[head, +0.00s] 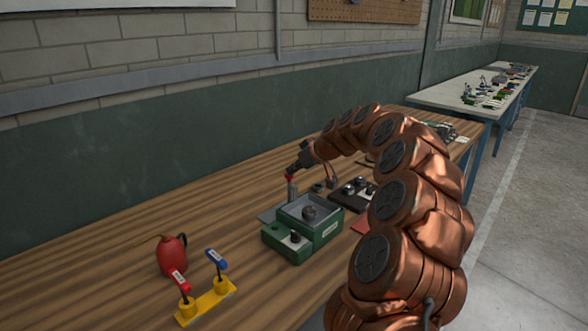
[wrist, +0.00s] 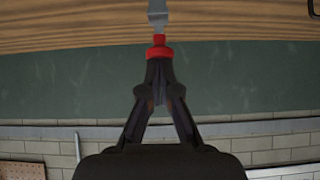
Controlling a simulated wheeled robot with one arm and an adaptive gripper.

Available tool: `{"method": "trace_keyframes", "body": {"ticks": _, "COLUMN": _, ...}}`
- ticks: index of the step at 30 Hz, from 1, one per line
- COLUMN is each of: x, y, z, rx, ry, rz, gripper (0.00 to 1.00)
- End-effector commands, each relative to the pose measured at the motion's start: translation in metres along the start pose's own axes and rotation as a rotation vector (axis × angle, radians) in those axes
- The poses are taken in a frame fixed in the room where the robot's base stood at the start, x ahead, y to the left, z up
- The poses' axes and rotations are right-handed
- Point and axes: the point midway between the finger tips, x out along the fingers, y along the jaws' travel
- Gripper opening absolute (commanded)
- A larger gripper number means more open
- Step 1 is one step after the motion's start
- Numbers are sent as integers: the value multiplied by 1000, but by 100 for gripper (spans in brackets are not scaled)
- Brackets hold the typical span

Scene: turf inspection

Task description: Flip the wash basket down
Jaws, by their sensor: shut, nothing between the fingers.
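A green box-shaped unit (head: 318,239) stands on the wooden bench in the head view. Its open grey basin (head: 326,212) holds a dark round part (head: 309,213). I cannot clearly pick out the wash basket from this unit's parts. My gripper (head: 290,176) is above the unit's back left side, pointing down. A grey upright piece (head: 292,190) shows just below its tips. In the wrist view my gripper (wrist: 158,52) has its black fingers together, with red at their tips. The grey piece (wrist: 157,14) lies just beyond; I cannot tell whether they touch.
A red oil can (head: 172,256) and a yellow stand (head: 207,302) with red and blue handles are at the front left. A dark block with knobs (head: 352,194) is right of the unit, beside my arm. Bare bench lies left; a wall runs behind.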

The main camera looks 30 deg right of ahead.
Motion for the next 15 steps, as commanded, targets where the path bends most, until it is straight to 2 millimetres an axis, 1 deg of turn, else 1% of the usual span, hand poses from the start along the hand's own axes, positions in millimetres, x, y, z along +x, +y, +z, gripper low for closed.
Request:
{"method": "trace_keyframes", "body": {"ticks": 1, "x": 8, "y": -1, "z": 9, "rx": 1, "ry": -4, "rz": -3, "gripper": 0}}
{"method": "trace_keyframes", "body": {"ticks": 7, "x": 25, "y": -1, "z": 28, "rx": 1, "ry": -4, "rz": -4, "gripper": 0}}
{"method": "trace_keyframes", "body": {"ticks": 10, "x": 30, "y": -1, "z": 34, "rx": 1, "ry": -4, "rz": -4, "gripper": 0}}
{"method": "trace_keyframes", "body": {"ticks": 15, "x": 30, "y": 0, "z": 35, "rx": 0, "ry": -6, "rz": -4, "gripper": 0}}
